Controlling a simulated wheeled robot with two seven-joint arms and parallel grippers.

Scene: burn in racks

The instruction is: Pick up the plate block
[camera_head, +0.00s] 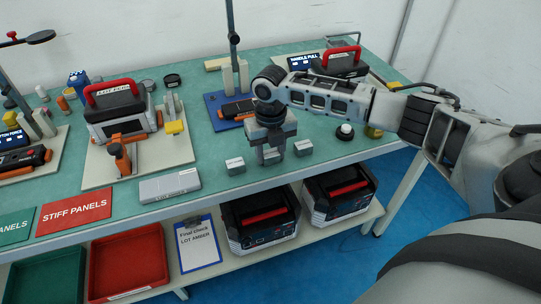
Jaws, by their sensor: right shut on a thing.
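Several small grey blocks are near the front edge of the green bench. One block (235,165) stands left of my right gripper and another block (303,147) stands to its right. My right gripper (270,150) points down between them, shut on a grey block (271,158). The fingers partly hide the held block, and I cannot tell whether it still touches the bench. Which block is the plate block cannot be read from the labels. My left gripper is not in view.
A flat grey block (170,185) lies to the left near the edge. A blue fixture (216,115) stands behind the gripper, and a white-topped knob (345,131) stands right. Black cases (258,217) and a red tray (128,262) sit on the lower shelf.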

